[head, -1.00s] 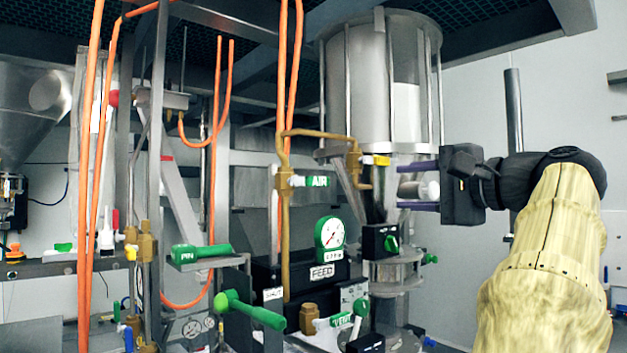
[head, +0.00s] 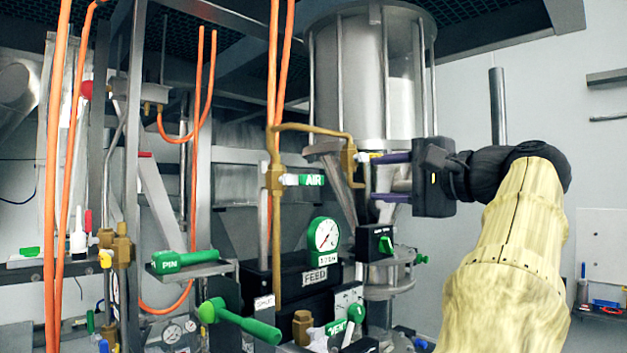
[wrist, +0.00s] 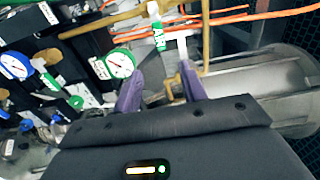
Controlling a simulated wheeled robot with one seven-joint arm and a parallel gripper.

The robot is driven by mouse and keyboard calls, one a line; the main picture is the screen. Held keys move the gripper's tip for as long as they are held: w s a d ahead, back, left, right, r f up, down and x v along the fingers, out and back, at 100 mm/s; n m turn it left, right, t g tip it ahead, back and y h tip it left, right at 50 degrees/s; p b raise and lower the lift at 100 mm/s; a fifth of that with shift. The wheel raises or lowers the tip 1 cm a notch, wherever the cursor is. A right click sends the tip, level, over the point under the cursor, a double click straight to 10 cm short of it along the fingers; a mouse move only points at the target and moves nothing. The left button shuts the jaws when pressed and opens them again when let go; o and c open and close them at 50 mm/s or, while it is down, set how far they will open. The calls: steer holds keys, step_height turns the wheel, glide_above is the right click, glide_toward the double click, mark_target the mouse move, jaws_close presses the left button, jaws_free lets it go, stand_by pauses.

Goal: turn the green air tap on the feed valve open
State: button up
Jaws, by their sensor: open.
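The green air tap (head: 313,180), a lever lettered AIR with a white part at its left end, sits on a brass pipe in the middle of the head view. It points to the right, roughly level. In the wrist view the tap (wrist: 158,38) lies ahead of the fingertips, roughly in line with the gap between them. My gripper (head: 374,178) is open and empty, to the right of the tap. Its purple fingers are one above the other in the head view, with a visible gap between their tips and the tap. The wrist view also shows both fingers (wrist: 160,72).
A brass pipe (head: 315,128) arches above the tap. A green gauge (head: 323,236) and the FEED block (head: 315,276) are below. Orange hoses (head: 275,90) hang close on the left. The steel cylinder (head: 352,75) stands above and behind. A green PIN handle (head: 184,260) lies lower left.

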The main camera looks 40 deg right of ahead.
mark_target(316, 181)
steer(key=w+p, duration=0.2)
steer(key=w, duration=0.3)
steer(key=w+a+p, duration=0.1)
steer(key=w+p, duration=0.1)
steer(key=w, duration=0.4)
steer(key=w+p, duration=0.2)
steer(key=w, duration=0.3)
steer(key=shift+w+a, duration=0.25)
steer(key=shift+w, duration=0.1)
steer(key=shift+w+a, duration=0.1)
steer(key=shift+w, duration=0.2)
steer(key=shift+s, duration=0.1)
steer(key=shift+s, duration=0.15)
jaws_close()
